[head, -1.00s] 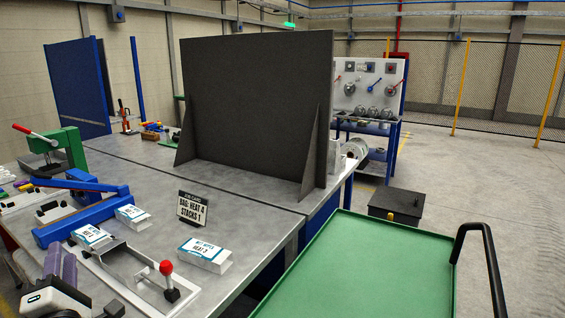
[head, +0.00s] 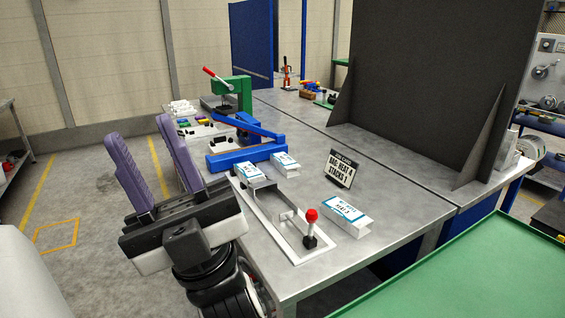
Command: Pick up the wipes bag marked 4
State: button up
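Three white wipes bags with blue-edged labels lie on the grey bench: a left bag (head: 249,174), a back bag (head: 286,164) and a front right bag (head: 347,214). The front right label seems to read HEAT 3; the other numbers are too small to read, so I cannot tell which is marked 4. The left bag lies at the far end of a white metal frame (head: 290,238) with a red-knobbed lever. A sign (head: 342,169) reads BAG: HEAT 4, STACKS 1. My gripper (head: 138,131) has two purple fingers, apart and empty, pointing up left of the bench.
A blue lever press (head: 245,150) stands just behind the bags, with a green press (head: 232,93) beyond. A tall dark panel (head: 432,85) stands on the bench at right. A green tray top (head: 480,275) fills the front right. Open floor lies left of the bench.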

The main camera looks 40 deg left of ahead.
aim_at(245, 171)
jog(key=u, duration=0.85)
